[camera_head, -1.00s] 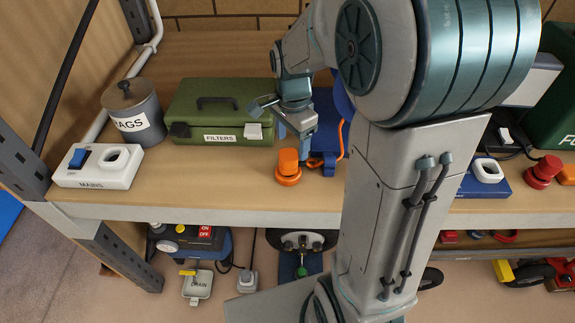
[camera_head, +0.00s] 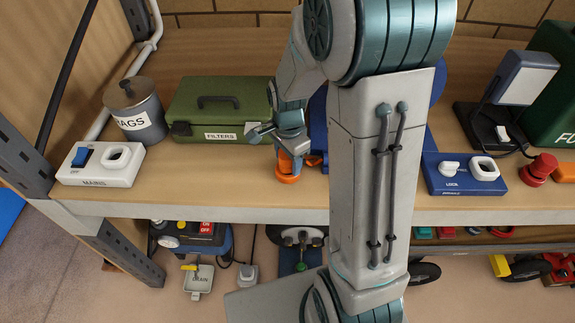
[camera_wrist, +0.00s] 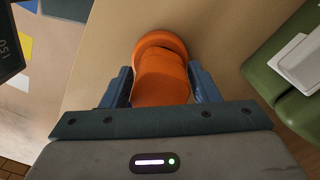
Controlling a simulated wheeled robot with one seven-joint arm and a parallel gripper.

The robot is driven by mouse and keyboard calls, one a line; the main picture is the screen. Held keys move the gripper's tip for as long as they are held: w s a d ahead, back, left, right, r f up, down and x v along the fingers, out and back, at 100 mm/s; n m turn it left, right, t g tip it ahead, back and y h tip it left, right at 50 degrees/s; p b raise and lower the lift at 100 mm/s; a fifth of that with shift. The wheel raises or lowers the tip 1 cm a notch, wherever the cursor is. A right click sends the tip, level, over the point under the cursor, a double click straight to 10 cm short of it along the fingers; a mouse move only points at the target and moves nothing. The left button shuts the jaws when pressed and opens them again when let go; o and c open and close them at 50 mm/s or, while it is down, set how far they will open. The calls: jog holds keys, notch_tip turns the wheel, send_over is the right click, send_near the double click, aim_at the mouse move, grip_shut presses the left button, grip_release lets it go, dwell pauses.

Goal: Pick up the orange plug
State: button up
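The orange plug (camera_head: 287,168) stands on the wooden shelf near its front edge, in front of the green FILTERS box. It has a wide round base and a narrower upper part. My gripper (camera_head: 284,150) is over it from above, and its fingers partly cover it in the head view. In the wrist view the orange plug (camera_wrist: 161,75) lies between the two blue-grey fingers of my gripper (camera_wrist: 161,88). The fingers are apart, one on each side. A narrow gap seems to show by the fingers, but contact cannot be told for certain.
The green FILTERS box (camera_head: 222,107) is just behind and left. The white MAINS socket block (camera_head: 100,163) and grey RAGS pot (camera_head: 138,110) stand at left. Clear shelf lies left of the plug.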

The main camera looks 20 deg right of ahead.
jog(key=c, duration=0.6)
jog(key=shift+c, duration=0.2)
jog(key=shift+r, duration=0.15)
jog(key=shift+w+r, duration=0.1)
jog(key=shift+r, duration=0.45)
notch_tip(320, 180, up, 2)
jog(key=shift+r+b, duration=0.25)
jog(key=shift+b, duration=0.35)
jog(key=s+d+r+b, duration=0.2)
jog(key=d+r, duration=0.5)
jog(key=d, duration=0.4)
jog(key=shift+d, duration=0.3)
